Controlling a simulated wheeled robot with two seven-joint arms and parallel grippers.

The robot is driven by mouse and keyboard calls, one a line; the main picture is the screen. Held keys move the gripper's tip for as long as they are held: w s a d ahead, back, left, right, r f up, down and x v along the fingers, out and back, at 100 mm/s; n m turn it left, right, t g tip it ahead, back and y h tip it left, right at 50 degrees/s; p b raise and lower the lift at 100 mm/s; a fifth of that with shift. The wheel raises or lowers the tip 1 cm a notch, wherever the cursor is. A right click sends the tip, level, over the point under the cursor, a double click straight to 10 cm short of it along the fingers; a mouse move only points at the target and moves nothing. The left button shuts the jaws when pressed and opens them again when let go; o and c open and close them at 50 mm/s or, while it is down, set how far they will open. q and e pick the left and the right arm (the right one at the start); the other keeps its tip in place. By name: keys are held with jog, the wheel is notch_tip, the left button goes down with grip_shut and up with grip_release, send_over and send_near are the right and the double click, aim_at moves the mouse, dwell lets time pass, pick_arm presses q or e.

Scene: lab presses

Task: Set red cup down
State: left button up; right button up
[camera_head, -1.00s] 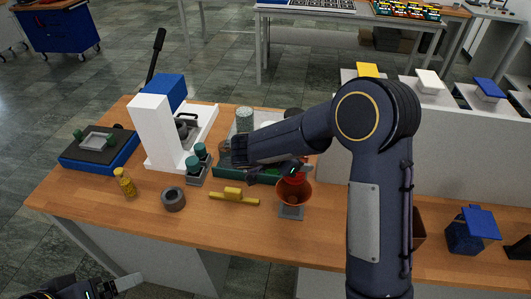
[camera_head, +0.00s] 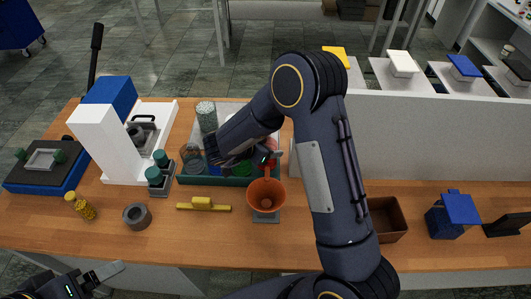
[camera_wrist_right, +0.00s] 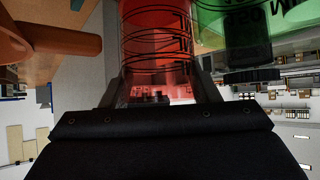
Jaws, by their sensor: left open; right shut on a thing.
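The red cup (camera_head: 270,166) is see-through and mostly hidden behind my right arm in the head view, near the right end of the green tray (camera_head: 215,181). In the right wrist view the red cup (camera_wrist_right: 155,45) stands between the fingers of my right gripper (camera_wrist_right: 160,92), which is shut on it. A green see-through cup (camera_wrist_right: 225,22) is close beside it on the right. Whether the red cup touches the tray is hidden. My left gripper (camera_head: 98,277) is open and empty at the table's front left edge.
An orange funnel (camera_head: 265,195) stands just in front of the tray. A clear cup (camera_head: 191,155) and a jar of grey grains (camera_head: 206,116) are at the tray's left.

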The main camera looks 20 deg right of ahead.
notch_tip(320, 180, down, 3)
jog(key=shift+f, duration=0.1)
jog(key=shift+f, duration=0.2)
jog(key=shift+f, duration=0.1)
jog(key=o, duration=1.1)
jog(key=shift+c, duration=0.2)
jog(key=shift+s, duration=0.1)
